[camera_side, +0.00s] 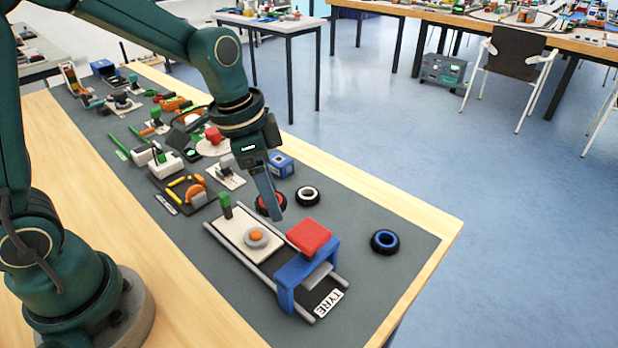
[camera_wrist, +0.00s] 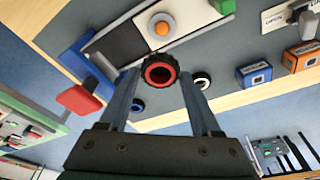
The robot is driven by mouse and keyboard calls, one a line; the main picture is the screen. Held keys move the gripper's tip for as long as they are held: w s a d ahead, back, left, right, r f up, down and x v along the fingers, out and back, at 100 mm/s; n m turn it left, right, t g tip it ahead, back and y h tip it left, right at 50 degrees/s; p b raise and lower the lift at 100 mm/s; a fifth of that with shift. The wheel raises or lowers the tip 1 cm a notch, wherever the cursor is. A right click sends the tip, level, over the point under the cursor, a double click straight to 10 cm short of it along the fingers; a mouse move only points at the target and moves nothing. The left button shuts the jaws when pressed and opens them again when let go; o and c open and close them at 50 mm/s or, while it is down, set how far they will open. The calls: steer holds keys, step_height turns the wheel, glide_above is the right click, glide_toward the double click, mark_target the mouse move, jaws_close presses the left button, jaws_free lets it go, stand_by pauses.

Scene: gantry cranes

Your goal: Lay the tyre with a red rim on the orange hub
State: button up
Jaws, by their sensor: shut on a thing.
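The tyre with a red rim (camera_side: 261,204) is partly hidden behind my finger in the side view. In the wrist view the same tyre (camera_wrist: 159,69) sits between my two fingertips. My gripper (camera_side: 274,210) points down and is shut on this tyre. I cannot tell for sure whether the tyre is clear of the mat. The orange hub (camera_side: 256,236) stands in a grey ring on a white plate, toward the front left of my gripper. It also shows in the wrist view (camera_wrist: 162,28), beyond the tyre, with nothing on it.
A blue gantry crane (camera_side: 290,272) with a red top (camera_side: 309,235) straddles the rails close right of the hub. A white-rimmed tyre (camera_side: 307,196) and a blue-rimmed tyre (camera_side: 385,242) lie on the mat. A green post (camera_side: 225,205) stands left. A blue box (camera_side: 281,165) is behind.

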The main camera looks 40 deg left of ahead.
mark_target(259, 232)
steer(key=shift+s+a+r, duration=0.2)
steer(key=shift+s+a, duration=0.05)
steer(key=shift+s, duration=0.4)
steer(key=shift+s+a+r, duration=0.2)
steer(key=shift+s+a, duration=0.05)
steer(key=shift+s, duration=0.35)
steer(key=shift+s+a+r+n, duration=0.15)
steer(key=shift+a+r+n, duration=0.05)
steer(key=shift+n, duration=0.1)
steer(key=shift+r, duration=0.15)
steer(key=shift+s+a+x, duration=0.15)
steer(key=shift+x, duration=0.75)
steer(key=shift+s+a+x, duration=0.15)
steer(key=shift+x, duration=0.8)
steer(key=shift+s+a+x, duration=0.15)
steer(key=shift+s+x, duration=0.05)
steer(key=shift+x, duration=0.7)
steer(key=shift+x, duration=0.95)
steer(key=shift+a, duration=0.1)
steer(key=o, duration=1.3)
steer(key=shift+o, duration=0.2)
steer(key=shift+r, duration=0.1)
